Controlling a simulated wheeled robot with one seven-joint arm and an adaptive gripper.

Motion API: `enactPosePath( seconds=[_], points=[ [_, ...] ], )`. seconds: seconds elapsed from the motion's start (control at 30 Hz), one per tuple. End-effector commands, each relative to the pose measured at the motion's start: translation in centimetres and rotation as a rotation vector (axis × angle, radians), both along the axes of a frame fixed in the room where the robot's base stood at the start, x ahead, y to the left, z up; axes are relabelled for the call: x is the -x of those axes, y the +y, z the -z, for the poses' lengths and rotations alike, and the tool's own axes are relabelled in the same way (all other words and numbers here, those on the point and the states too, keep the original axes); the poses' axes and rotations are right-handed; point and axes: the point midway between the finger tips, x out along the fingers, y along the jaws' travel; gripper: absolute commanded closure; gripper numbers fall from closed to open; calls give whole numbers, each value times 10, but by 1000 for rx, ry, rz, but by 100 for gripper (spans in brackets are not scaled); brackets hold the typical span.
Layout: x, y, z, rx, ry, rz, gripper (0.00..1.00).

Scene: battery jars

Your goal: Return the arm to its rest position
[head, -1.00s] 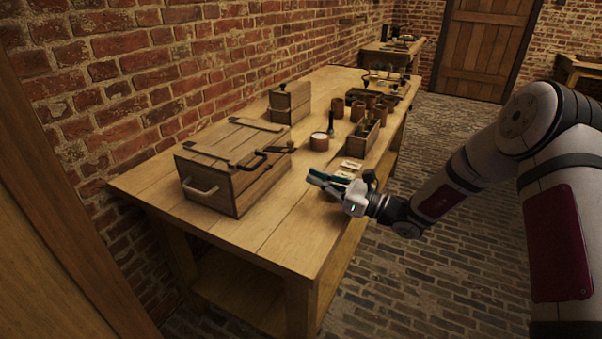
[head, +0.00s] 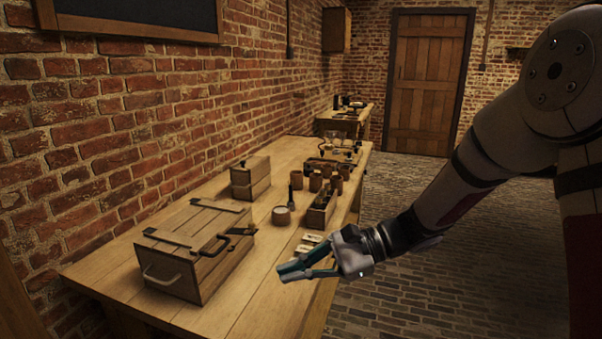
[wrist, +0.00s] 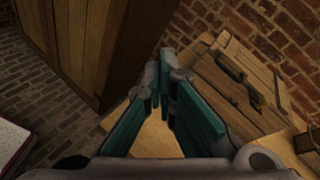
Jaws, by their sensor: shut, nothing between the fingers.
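My gripper (head: 292,270) is at the end of my arm, which reaches in from the right in the head view. It is empty and its teal fingers are shut. It hangs above the front right part of the wooden table (head: 255,318), apart from the things on it. The wrist view also shows the gripper (wrist: 160,85), with the table and a wooden chest beyond the fingers.
The wooden chest (head: 185,262) with a handle stands left of my gripper. A smaller box (head: 250,180), a round jar (head: 281,216), an open tray (head: 321,215) and several brown jars (head: 316,181) stand farther back. Brick floor (head: 440,230) lies clear right of the table.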

Motion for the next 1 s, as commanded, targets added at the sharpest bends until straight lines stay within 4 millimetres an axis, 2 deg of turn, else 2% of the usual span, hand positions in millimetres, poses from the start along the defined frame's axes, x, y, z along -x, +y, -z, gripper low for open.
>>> enactPosePath(
  seconds=[0.03,0.2,0.5,0.8,1.0],
  points=[
    [19,-3,-15,62,-58,-44,100],
    [75,-23,-42,264,-226,-186,100],
    [158,-80,-81,616,-528,-398,100],
    [223,-149,-119,964,-822,-566,100],
    [252,-188,-140,1152,-974,-645,100]
  ],
)
